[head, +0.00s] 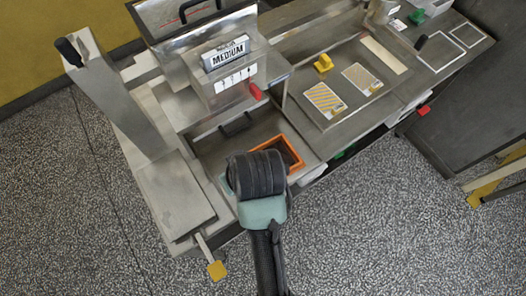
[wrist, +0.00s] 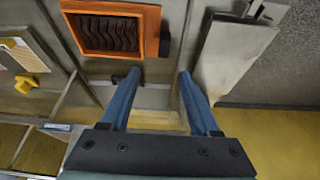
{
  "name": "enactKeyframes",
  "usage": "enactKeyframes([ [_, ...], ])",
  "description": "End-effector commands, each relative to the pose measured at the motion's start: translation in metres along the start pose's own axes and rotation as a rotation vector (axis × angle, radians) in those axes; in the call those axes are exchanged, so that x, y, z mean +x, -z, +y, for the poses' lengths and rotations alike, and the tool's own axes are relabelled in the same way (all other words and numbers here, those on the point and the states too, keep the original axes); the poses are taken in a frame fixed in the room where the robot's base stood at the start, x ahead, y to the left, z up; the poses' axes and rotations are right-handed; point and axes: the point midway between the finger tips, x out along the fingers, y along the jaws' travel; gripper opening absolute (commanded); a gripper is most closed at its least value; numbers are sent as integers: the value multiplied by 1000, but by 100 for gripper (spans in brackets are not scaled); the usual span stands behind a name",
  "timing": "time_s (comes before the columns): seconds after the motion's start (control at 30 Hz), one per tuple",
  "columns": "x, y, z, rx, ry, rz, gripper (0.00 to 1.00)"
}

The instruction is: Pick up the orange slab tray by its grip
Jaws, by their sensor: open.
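The orange slab tray (head: 294,150) lies on the steel bench in the head view, partly hidden by my arm. In the wrist view the tray (wrist: 151,30) is at the upper left, an orange frame around a dark, ridged inside. A small black block (wrist: 165,44), which looks like its grip, sticks out from the frame's right side. My gripper (wrist: 159,73) is open, its two blue fingers apart with nothing held between them. The fingertips appear below the tray and the black block in the wrist view, apart from both. In the head view my wrist hides the fingers.
A black bar handle (head: 236,124) is beside the tray. A clear box with a MEDIUM label (head: 227,55) stands behind. A grey plate (head: 174,195) is at the left. Striped cards (head: 325,100) and a yellow piece (head: 323,63) are at the right.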

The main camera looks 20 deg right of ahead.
Motion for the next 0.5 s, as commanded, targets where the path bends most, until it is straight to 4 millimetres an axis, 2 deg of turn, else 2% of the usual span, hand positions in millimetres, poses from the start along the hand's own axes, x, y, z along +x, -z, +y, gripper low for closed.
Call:
enactKeyframes([
  [0.07, 7, -1, -1, 0, 3, -6, 62],
  [0.3, 50, -2, -2, -1, 3, -7, 62],
  [0.5, 73, -1, -2, -1, 2, -3, 62],
])
